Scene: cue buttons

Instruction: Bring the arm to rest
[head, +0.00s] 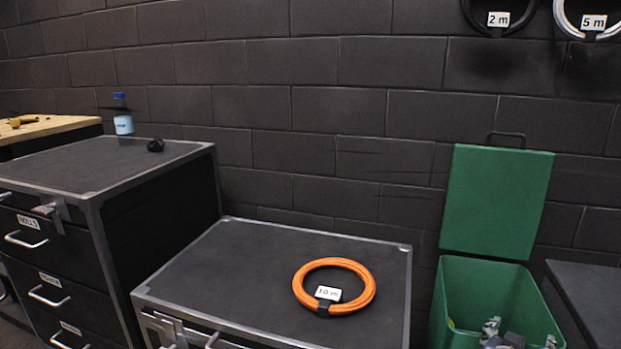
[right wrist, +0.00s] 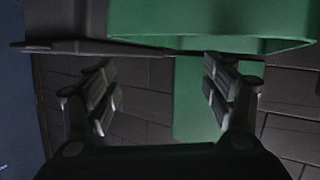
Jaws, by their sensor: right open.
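My right gripper (right wrist: 160,92) shows in the right wrist view with its two fingers spread apart and nothing between them. Behind the fingers in that view are green surfaces of the bin (right wrist: 200,20) and part of the dark block wall (right wrist: 145,75). In the head view neither gripper shows. My left gripper is out of both views.
An orange cable coil (head: 363,297) tagged 10 m lies on the low dark cabinet (head: 230,270). A taller drawer cabinet (head: 90,165) bears a blue-capped bottle (head: 123,122). An open green bin (head: 475,275) with items inside stands at right. Coils (head: 535,12) hang above.

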